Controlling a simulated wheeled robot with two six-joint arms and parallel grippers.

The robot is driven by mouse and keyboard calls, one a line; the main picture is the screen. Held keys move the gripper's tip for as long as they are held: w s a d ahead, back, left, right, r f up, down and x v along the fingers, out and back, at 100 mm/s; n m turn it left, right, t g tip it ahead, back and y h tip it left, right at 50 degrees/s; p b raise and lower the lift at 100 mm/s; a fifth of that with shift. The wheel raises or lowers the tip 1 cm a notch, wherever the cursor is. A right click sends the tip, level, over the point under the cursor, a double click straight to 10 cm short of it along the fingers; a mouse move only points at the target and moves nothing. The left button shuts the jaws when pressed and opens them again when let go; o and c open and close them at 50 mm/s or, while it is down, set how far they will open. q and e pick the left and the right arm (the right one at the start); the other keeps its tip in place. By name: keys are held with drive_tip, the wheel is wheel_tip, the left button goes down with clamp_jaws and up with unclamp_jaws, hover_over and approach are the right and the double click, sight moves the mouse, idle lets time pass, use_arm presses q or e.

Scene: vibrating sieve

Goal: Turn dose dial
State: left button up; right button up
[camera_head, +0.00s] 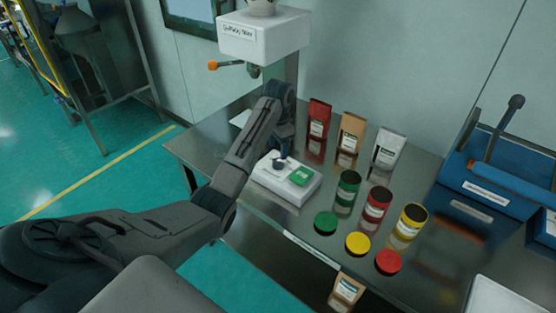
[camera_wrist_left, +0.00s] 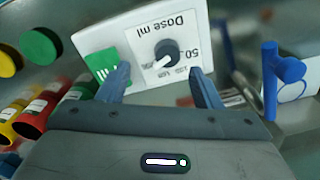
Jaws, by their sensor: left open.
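The dose dial (camera_wrist_left: 167,53) is a dark round knob with a white pointer on a white panel marked "Dose ml" (camera_wrist_left: 140,28). In the head view the white dose box (camera_head: 296,194) lies on the metal table, with a green label on its right part, and the dial (camera_head: 279,163) shows small on top. My left gripper (camera_head: 282,150) is above the box. In the left wrist view its two blue fingers (camera_wrist_left: 163,82) are open, apart on either side below the dial, with nothing between them. Whether they touch the panel cannot be told. My right gripper is not in view.
Green, red and yellow cans (camera_head: 376,204) with lids (camera_head: 357,244) stand right of the box. Several pouches (camera_head: 351,132) stand behind. A white dispenser (camera_head: 264,34) hangs above. A blue machine (camera_head: 497,183) is at right. A blue handle (camera_wrist_left: 284,70) shows right in the wrist view.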

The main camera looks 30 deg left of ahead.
sight(278, 160)
use_arm(q)
drive_tip(key=f+p, duration=0.1)
drive_tip(key=f, duration=0.1)
drive_tip(key=w+f+p, duration=0.1)
drive_tip(key=f, duration=0.1)
drive_tip(key=a+f+p, duration=0.1)
drive_tip(key=f, duration=0.1)
drive_tip(key=shift+w+f, duration=0.25)
drive_tip(key=shift+f, duration=0.8)
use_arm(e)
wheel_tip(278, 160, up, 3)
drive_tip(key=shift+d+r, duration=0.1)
use_arm(q)
drive_tip(key=c, duration=1)
